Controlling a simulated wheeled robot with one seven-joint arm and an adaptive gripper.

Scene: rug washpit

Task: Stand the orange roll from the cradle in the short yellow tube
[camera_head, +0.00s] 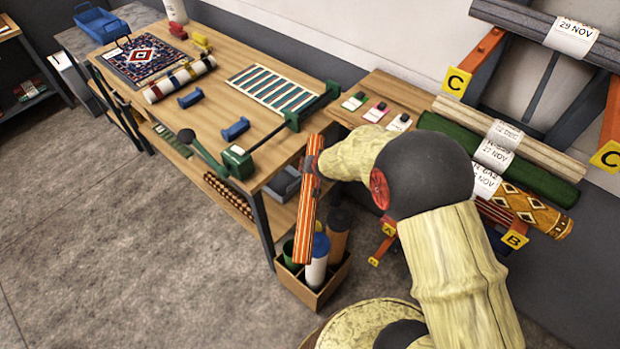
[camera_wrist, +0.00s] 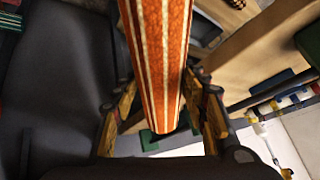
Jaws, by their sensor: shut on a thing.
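The orange roll (camera_head: 305,215), striped with cream, is in my gripper (camera_head: 312,170) and stands nearly upright, slightly tilted. In the wrist view the roll (camera_wrist: 160,50) runs between the two fingers of my gripper (camera_wrist: 165,115), which are shut on it. In the head view its lower end overlaps a wooden box (camera_head: 318,298) of upright tubes; I cannot tell how high above the box it is. The box shows a green tube (camera_head: 289,253), a white tube with a blue top (camera_head: 316,270) and a brown-orange tube (camera_head: 338,243). I cannot make out a short yellow tube; the roll hides part of the box.
A wooden workbench (camera_head: 215,75) with a green clamp bar (camera_head: 305,112), small blue cradles (camera_head: 235,128) and rugs stands to the left. A rack on the right holds several rolled rugs (camera_head: 540,172) behind my arm. The floor (camera_head: 130,240) at the left is clear.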

